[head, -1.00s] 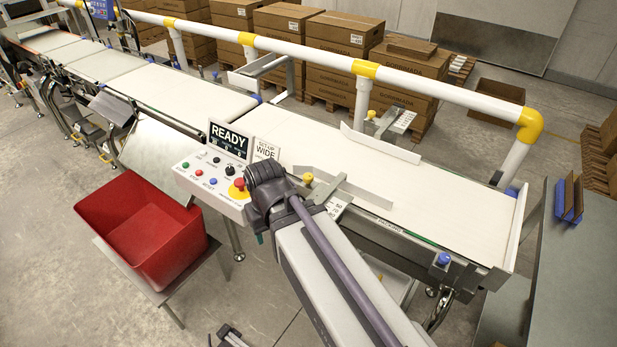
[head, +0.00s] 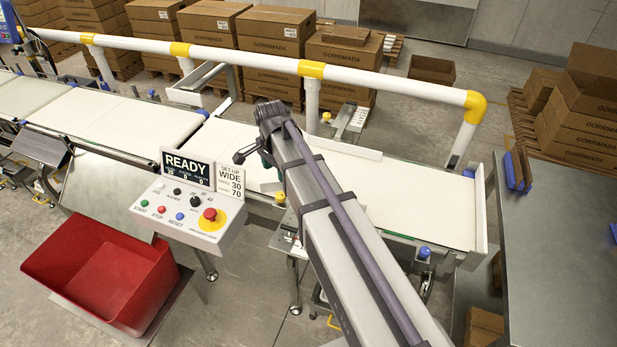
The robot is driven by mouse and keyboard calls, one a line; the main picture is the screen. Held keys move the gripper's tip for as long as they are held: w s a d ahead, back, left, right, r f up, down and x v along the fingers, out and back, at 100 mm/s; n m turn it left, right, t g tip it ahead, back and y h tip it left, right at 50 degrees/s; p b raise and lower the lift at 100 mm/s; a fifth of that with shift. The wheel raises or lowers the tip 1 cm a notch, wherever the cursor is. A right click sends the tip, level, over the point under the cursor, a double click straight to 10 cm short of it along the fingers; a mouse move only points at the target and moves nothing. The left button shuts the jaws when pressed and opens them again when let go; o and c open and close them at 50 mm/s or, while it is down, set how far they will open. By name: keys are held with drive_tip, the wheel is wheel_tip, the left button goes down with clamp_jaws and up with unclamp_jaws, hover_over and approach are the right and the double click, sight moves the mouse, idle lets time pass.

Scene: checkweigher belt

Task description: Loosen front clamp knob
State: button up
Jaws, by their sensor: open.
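The front clamp knob (head: 280,198) is a small yellow knob at the near edge of the belt, just right of the set-up sign and beside my arm. Its clamp bracket (head: 287,238), with a printed scale, shows below it, partly hidden by my arm. The front guide rail is mostly hidden behind my arm. My gripper (head: 239,156) is a small dark shape over the belt, up and left of the front knob and apart from it. Its jaws are open, and nothing shows between them. A second yellow knob (head: 326,117) sits on the rear clamp (head: 350,121) across the belt.
The control panel (head: 190,208) with its READY display (head: 187,168) and WIDE 30 70 sign (head: 230,182) stands left of the front knob. A red bin (head: 100,275) is at the lower left. A white pipe rail (head: 400,84) runs behind the belt (head: 420,200).

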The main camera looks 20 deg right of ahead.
sight(280, 195)
drive_tip(key=f+m+b, duration=0.1)
drive_tip(key=f+b, duration=0.2)
drive_tip(key=f+m+b, duration=0.1)
drive_tip(key=f+b, duration=0.3)
drive_tip(key=f+m+b, duration=0.1)
drive_tip(key=f+b, duration=0.3)
drive_tip(key=shift+d+f+m, duration=0.1)
drive_tip(key=shift+d+m, duration=0.1)
drive_tip(key=shift+m, duration=0.2)
drive_tip(key=shift+r, duration=0.2)
drive_tip(key=shift+c, duration=0.2)
drive_tip(key=c, duration=0.9)
